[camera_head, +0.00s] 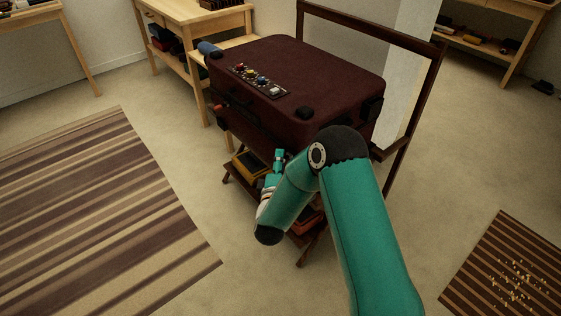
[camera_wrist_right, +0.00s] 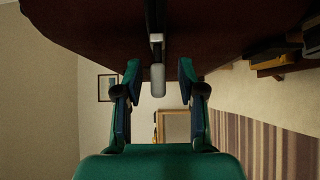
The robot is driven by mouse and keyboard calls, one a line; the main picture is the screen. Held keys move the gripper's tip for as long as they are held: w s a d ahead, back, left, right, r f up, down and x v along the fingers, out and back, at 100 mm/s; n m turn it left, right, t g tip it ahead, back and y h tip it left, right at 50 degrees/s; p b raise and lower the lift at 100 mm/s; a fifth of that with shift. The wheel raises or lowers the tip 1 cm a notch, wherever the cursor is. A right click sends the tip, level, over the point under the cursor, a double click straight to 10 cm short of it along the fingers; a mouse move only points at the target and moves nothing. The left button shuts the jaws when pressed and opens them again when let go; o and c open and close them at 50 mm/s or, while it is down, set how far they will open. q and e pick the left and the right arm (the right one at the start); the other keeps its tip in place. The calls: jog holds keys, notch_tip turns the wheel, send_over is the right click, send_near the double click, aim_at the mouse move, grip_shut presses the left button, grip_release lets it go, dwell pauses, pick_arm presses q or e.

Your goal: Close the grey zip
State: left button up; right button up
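A dark red suitcase (camera_head: 325,65) lies shut-lidded on a dark wooden rack. In the right wrist view, its dark side (camera_wrist_right: 90,25) fills the top. A grey zip pull (camera_wrist_right: 158,82) hangs there below a metal slider (camera_wrist_right: 156,38) on a dark zip line. My right gripper (camera_head: 279,154) is at the suitcase's front side, low, partly hidden by my own teal arm. In the right wrist view my right gripper (camera_wrist_right: 158,75) is open, one finger on each side of the grey pull, with gaps to both. My left gripper is not in view.
A strip with several coloured knobs (camera_head: 245,72) is on the lid. A yellow-edged item (camera_head: 250,165) sits on the rack's lower shelf. Wooden tables (camera_head: 190,14) stand behind. Striped rugs (camera_head: 90,210) lie left and right, the right one (camera_head: 485,275) strewn with small bits.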

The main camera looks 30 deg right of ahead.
jog(key=shift+w+d, duration=0.1)
grip_shut()
dwell(0.3)
